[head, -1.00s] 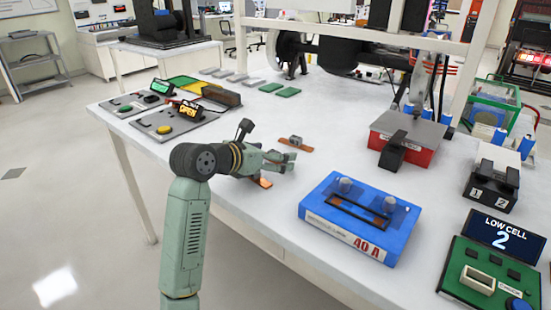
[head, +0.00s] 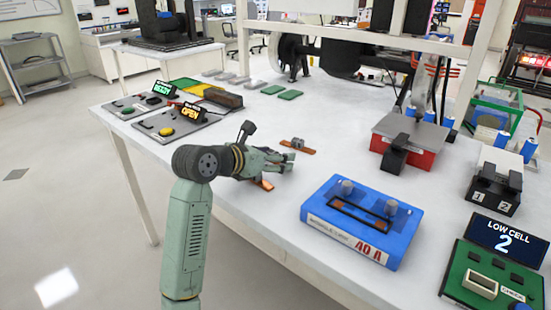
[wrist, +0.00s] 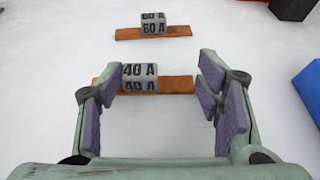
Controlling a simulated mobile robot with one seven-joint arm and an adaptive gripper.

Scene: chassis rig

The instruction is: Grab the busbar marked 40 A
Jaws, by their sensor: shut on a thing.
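The busbar marked 40 A (wrist: 140,77) is an orange copper bar with a grey block lettered 40 A. It lies on the white table between the fingers of my gripper (wrist: 162,85) in the wrist view. My gripper (head: 287,160) is shut on it, with the fingers at either side of the block; the exact contact is hard to see. In the head view an orange end of this busbar (head: 264,184) shows under the gripper and the rest is hidden. A similar busbar marked 60 A (wrist: 153,31) lies beyond it, also seen in the head view (head: 298,147).
A blue holder labelled 40 A (head: 350,240) stands on the table (head: 250,125) to the right of my gripper. A red box with a grey top (head: 413,140) stands behind it. Two control panels (head: 165,126) are at the left. The table around the busbars is clear.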

